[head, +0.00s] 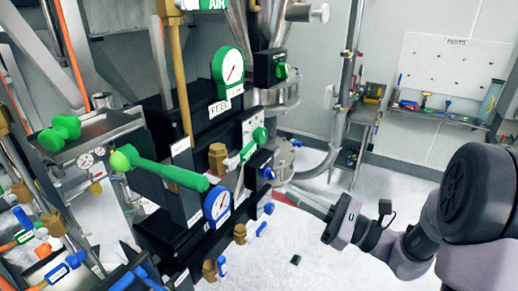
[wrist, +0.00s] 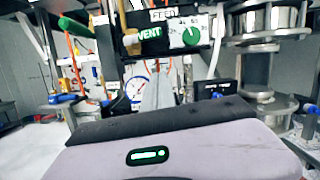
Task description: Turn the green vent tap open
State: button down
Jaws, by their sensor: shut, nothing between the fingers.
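The green vent tap (wrist: 190,35) is a round green knob on a white marked plate, right of a VENT label (wrist: 150,40) in the wrist view. In the head view it appears as a green knob (head: 260,135) on the black panel, seen from the side. My gripper (head: 338,222) is to the right of the panel and below the tap, with clear space between them. It is shut and empty. In the wrist view its pale housing fills the bottom, and the fingertips are hidden.
A long green lever (head: 165,172) sticks out from the panel's left side. Another green knob (head: 282,72) sits on a black box above the tap. Gauges, brass fittings and a blue knob (head: 266,165) crowd the panel.

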aim_at(243, 156)
jog(key=w+a+r+p, duration=0.4)
jog(key=a+r, duration=0.2)
jog(key=a, duration=0.2)
jog(key=shift+a, duration=0.15)
jog(key=shift+w, duration=0.15)
